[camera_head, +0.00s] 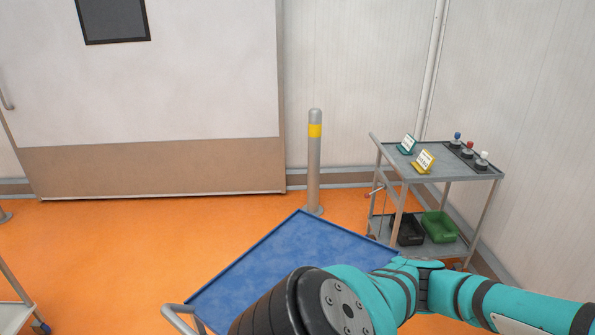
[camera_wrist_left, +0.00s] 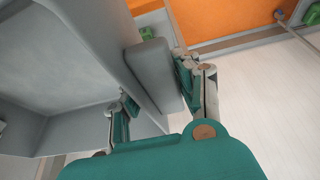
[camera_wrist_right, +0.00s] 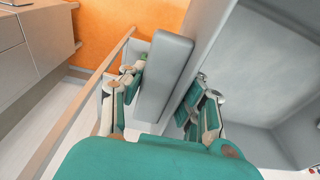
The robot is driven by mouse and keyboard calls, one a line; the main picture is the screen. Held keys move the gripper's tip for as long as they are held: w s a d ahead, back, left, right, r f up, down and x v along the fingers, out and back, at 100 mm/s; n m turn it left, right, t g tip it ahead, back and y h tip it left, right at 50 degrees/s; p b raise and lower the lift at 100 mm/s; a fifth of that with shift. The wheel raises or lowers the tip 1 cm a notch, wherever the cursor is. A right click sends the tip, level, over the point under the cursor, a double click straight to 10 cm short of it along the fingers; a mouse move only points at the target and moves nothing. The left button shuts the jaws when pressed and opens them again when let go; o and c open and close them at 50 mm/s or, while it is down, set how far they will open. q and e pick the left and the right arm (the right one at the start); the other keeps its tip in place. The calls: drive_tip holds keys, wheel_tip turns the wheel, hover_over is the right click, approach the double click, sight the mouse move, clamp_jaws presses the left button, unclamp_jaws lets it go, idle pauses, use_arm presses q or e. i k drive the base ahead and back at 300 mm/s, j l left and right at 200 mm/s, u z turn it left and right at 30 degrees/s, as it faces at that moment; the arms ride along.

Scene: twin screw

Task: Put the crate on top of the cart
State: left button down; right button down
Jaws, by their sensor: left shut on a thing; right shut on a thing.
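The grey crate shows only in the wrist views. In the left wrist view its wall and inside (camera_wrist_left: 50,75) fill the left. In the right wrist view its inside (camera_wrist_right: 265,75) fills the right. My left gripper (camera_wrist_left: 158,98) is shut on the crate's wall at a thick grey grip. My right gripper (camera_wrist_right: 162,98) is shut on a like grip on the crate's wall. A cart with a flat blue top (camera_head: 300,250) stands at the bottom middle of the head view, its near part hidden by my teal arm. Neither gripper nor the crate is visible in the head view.
A grey two-shelf cart (camera_head: 455,180) stands at the right, with small signs, several knobbed items and black and green bins. A grey post with a yellow band (camera_head: 314,160) stands behind the blue top. Orange floor (camera_head: 110,250) is open at the left.

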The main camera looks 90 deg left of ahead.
sight(315, 264)
drive_tip(key=k+j, duration=0.2)
drive_tip(key=k, duration=0.2)
drive_tip(key=k+j+u, duration=0.1)
drive_tip(key=k, duration=0.3)
drive_tip(key=k+j, duration=0.35)
drive_tip(key=k+u, duration=0.1)
drive_tip(key=u, duration=1.45)
